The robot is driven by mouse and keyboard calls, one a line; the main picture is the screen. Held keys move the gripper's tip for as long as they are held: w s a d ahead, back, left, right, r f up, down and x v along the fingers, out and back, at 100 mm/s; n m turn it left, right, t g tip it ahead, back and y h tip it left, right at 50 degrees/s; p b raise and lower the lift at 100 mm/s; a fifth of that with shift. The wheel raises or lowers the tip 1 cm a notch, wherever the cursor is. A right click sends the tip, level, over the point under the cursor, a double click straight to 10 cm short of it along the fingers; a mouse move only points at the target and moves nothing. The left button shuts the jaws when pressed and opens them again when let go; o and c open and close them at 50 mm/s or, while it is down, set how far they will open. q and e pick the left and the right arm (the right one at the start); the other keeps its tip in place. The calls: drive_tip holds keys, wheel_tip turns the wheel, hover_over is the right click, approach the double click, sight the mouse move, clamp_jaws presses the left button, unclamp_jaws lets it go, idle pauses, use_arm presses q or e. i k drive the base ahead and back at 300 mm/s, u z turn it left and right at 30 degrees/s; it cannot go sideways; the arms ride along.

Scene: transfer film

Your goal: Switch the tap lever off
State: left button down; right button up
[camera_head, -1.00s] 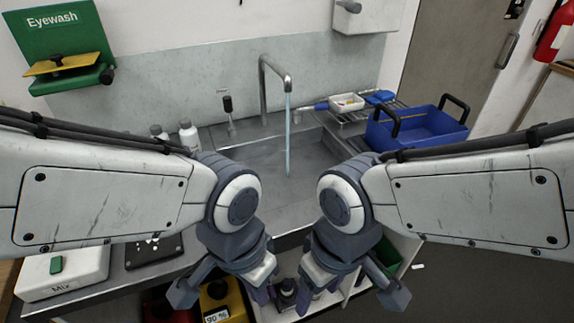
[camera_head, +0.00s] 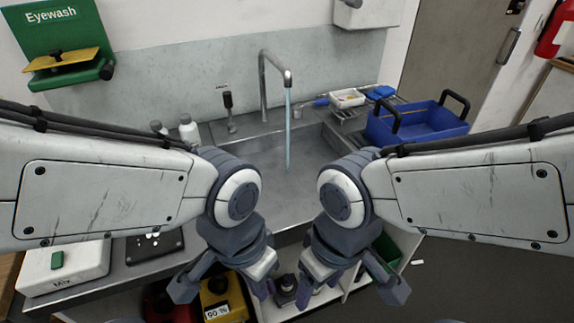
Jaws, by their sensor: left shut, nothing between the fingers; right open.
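The tap (camera_head: 263,85) is a grey metal gooseneck at the back of the sink (camera_head: 270,185). A pale blue stream of water (camera_head: 288,135) runs from its spout into the basin. The tap lever (camera_head: 228,101) is a small upright handle with a black top, on the counter just left of the tap. My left gripper (camera_head: 225,290) hangs low in front of the sink, well below and apart from the lever, and is shut and empty. My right gripper (camera_head: 350,285) hangs beside it to the right, open and empty. The arms partly hide the sink's front.
A blue crate (camera_head: 440,125) with black handles stands right of the sink, by a rack with a small white tray (camera_head: 347,98). White bottles (camera_head: 189,131) stand left of the lever. A green eyewash station (camera_head: 60,45) hangs at upper left. A white box (camera_head: 65,268) sits at lower left.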

sight(320, 102)
drive_tip(key=k, duration=0.5)
drive_tip(key=z, duration=1.25)
drive_tip(key=i, duration=1.15)
drive_tip(key=u, duration=1.95)
